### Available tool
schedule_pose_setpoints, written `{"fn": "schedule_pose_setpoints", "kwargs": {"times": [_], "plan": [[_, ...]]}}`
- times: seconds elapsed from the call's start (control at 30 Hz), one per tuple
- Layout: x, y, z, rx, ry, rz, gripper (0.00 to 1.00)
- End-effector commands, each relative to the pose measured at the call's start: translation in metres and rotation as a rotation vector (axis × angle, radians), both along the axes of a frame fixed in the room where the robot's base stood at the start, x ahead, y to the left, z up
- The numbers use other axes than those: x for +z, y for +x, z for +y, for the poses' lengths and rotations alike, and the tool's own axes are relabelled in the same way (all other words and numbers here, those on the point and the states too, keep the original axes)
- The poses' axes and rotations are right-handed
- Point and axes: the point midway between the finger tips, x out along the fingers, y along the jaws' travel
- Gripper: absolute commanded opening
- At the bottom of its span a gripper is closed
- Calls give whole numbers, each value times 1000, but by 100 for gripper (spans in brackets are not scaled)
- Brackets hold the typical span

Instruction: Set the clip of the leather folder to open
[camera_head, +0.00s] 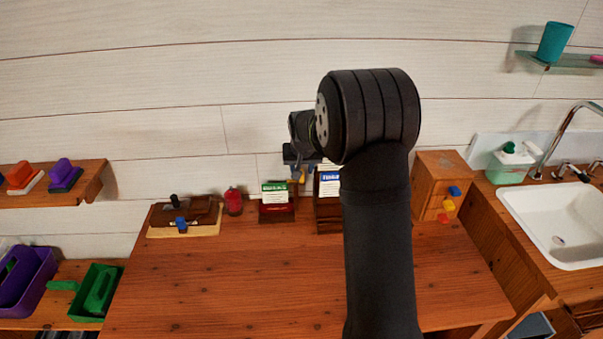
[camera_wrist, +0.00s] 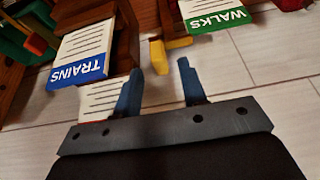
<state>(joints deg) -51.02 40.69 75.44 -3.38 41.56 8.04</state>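The leather folder (camera_head: 203,211) is brown and lies at the back left of the wooden desk in the head view. A blue piece (camera_head: 180,223) and a black knob (camera_head: 174,200) show at its front and top. Which of these is the clip, and how it is set, is too small to tell. My gripper (camera_head: 297,174) is raised near the wall, well to the right of the folder. In the wrist view my gripper (camera_wrist: 158,88) has its two blue fingers apart with nothing held between them. The folder is not visible in the wrist view.
Card holders with a green WALKS card (camera_head: 275,188) and a blue TRAINS card (camera_head: 330,177) stand near my gripper. A yellow piece (camera_wrist: 160,57) shows beyond the fingertips. A red bottle (camera_head: 233,202) stands beside the folder. The desk's front (camera_head: 240,280) is clear.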

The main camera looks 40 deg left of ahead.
Motion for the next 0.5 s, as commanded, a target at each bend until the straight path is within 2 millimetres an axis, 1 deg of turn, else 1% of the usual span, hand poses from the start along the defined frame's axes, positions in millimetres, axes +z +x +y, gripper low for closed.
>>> {"fn": "schedule_pose_setpoints", "kwargs": {"times": [0.03,0.2,0.33,0.5], "plan": [[-9,2,2,0,-1,1,38],[-25,7,7,0,0,0,38],[-29,9,9,0,1,-1,38],[-30,9,9,0,1,-1,38]]}}
